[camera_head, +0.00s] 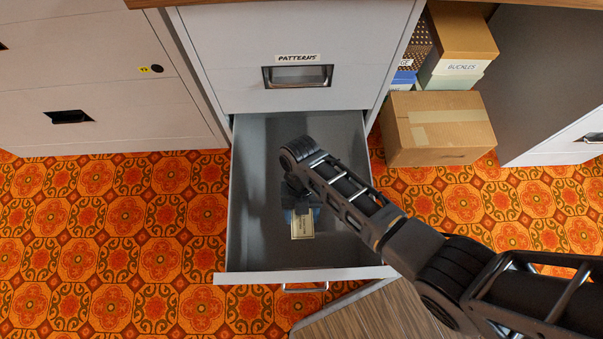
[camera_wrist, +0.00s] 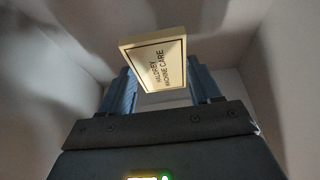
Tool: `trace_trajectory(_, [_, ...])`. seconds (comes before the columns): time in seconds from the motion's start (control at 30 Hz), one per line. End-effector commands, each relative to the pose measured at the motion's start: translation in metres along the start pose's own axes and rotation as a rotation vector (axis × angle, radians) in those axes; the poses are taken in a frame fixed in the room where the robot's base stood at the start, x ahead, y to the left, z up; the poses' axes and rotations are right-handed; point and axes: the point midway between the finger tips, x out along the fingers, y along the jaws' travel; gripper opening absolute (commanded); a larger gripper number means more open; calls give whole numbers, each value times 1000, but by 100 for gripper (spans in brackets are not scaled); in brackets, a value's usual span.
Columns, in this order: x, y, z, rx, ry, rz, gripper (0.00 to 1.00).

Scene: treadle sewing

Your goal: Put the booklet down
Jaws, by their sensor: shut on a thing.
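The booklet (camera_head: 302,226) is small and cream-coloured. In the wrist view the booklet (camera_wrist: 155,58) shows dark print, part of which reads "MACHINE CARE", and sits tilted between the two blue fingers. My gripper (camera_head: 302,209) is shut on it and reaches down inside the open drawer (camera_head: 250,277). The booklet is over the front half of the drawer, apart from the front wall. I cannot tell whether it touches the drawer floor. My arm hides part of the drawer's right side.
A drawer labelled PATTERNS (camera_head: 297,58) is shut above the open one. A cardboard box (camera_head: 437,127) and a stack with a buckles box (camera_head: 460,68) stand to the right. A cabinet (camera_head: 90,80) is at left. The drawer floor around the booklet looks bare.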

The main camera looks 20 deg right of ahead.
Motion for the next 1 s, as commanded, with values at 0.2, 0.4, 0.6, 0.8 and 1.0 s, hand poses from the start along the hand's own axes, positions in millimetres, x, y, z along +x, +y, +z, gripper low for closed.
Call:
trace_trajectory(0.2, [24,0,10,2,0,2,28])
trace_trajectory(0.4, [44,0,19,3,0,1,28])
trace_trajectory(0.6, [58,0,25,2,-2,2,28])
trace_trajectory(0.8, [57,0,24,3,-1,2,28])
trace_trajectory(1.0, [59,0,25,3,-1,2,71])
